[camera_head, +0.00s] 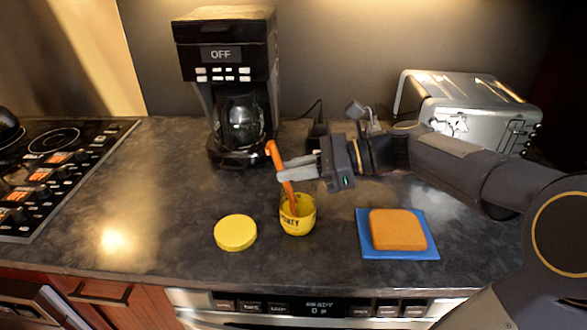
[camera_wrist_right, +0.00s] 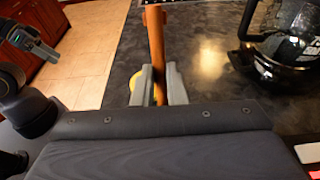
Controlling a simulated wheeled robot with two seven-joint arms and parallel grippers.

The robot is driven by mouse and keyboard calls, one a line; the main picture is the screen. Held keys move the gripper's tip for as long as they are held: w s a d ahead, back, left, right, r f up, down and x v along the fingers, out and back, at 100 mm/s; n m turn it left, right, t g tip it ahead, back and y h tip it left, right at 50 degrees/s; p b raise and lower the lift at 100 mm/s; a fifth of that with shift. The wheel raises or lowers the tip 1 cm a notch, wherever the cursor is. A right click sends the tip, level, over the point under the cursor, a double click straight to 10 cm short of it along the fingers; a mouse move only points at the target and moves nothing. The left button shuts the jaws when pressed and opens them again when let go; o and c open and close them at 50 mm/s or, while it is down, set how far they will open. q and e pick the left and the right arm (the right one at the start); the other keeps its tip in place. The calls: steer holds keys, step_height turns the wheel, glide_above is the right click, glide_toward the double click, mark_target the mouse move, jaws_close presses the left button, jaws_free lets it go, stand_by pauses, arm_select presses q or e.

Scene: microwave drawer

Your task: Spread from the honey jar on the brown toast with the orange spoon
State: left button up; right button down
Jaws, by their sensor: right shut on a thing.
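The yellow honey jar (camera_head: 299,226) stands open on the counter. The orange spoon (camera_head: 273,153) leans slightly, its lower end inside the jar, where its tip is hidden. My right gripper (camera_head: 284,171) is shut on the spoon above the jar's rim. In the right wrist view the spoon (camera_wrist_right: 155,45) stands between the fingers of this gripper (camera_wrist_right: 158,85). The brown toast (camera_head: 398,229) lies flat on a blue square plate (camera_head: 366,247), right of the jar.
A round yellow lid (camera_head: 235,232) lies left of the jar. A coffee maker (camera_head: 226,80) with a glass pot stands behind, and a metal toaster (camera_head: 470,105) stands back right. A stovetop (camera_head: 50,165) is at the left. The counter between lid and stovetop is clear.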

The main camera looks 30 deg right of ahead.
steer(key=shift+f+b, duration=0.45)
steer(key=shift+f, duration=0.4)
stand_by(0.9)
steer(key=shift+f+p, duration=0.1)
steer(key=shift+p, duration=0.2)
stand_by(1.4)
step_height(320, 180, up, 7)
steer(key=p, duration=0.7)
steer(key=shift+p, duration=0.4)
step_height(320, 180, up, 6)
steer(key=p, duration=0.7)
glide_above(277, 149)
steer(key=s+d, duration=0.1)
steer(key=d, duration=0.2)
steer(key=shift+s+a, duration=0.15)
steer(key=shift+a, duration=0.1)
